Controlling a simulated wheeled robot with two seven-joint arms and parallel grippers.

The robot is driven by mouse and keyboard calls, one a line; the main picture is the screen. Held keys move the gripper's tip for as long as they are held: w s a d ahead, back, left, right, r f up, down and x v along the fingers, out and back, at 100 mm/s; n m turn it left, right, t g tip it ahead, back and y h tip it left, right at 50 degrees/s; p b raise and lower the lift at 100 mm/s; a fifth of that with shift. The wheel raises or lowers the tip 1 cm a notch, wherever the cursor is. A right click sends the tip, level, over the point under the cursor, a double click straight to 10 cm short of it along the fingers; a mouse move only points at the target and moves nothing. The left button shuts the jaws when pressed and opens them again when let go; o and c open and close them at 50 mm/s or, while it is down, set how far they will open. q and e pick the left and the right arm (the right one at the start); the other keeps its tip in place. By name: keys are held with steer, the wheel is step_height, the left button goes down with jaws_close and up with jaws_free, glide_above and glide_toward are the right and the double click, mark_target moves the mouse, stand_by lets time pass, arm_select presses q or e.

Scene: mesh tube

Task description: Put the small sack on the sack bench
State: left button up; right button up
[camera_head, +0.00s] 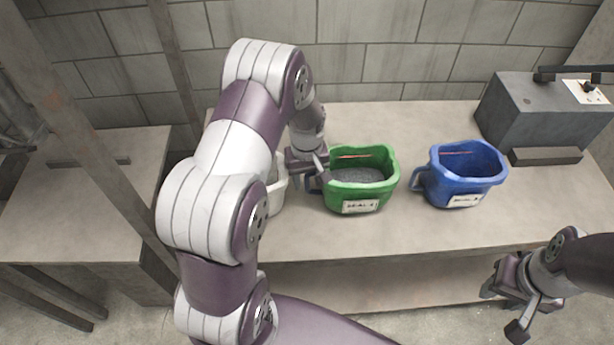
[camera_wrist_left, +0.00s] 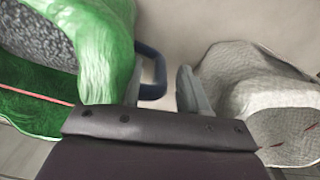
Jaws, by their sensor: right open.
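A green sack (camera_head: 378,190) with a white label and grey grains inside stands on the long bench (camera_head: 400,235). A blue sack (camera_head: 465,185) stands to its right. A pale sack (camera_head: 278,197) is mostly hidden behind my left arm. It shows in the left wrist view (camera_wrist_left: 245,75), right of the green sack (camera_wrist_left: 105,45). Which is the small sack is unclear. My left gripper (camera_head: 309,172) is open beside the green sack, its fingers on either side of the dark blue handle (camera_wrist_left: 153,70). Contact cannot be told. My right gripper (camera_head: 503,309) is open and empty before the bench.
A lower bench or table (camera_head: 75,200) stands at the left, its top mostly bare; which surface is the sack bench cannot be told. A slanted post (camera_head: 95,150) rises between. A grey machine (camera_head: 540,115) sits at the back right. A block wall closes the back.

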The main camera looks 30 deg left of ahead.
arm_select(q)
step_height(320, 180, up, 11)
steer(key=shift+r+b, duration=0.2)
steer(key=shift+b, duration=0.25)
steer(key=s+d+m+t, duration=0.1)
steer(key=s+d+m, duration=0.7)
steer(key=s, duration=0.5)
steer(key=shift+s+m, duration=0.25)
steer(key=shift+m, duration=0.15)
steer(key=shift+d+r, duration=0.1)
steer(key=shift+s, duration=0.1)
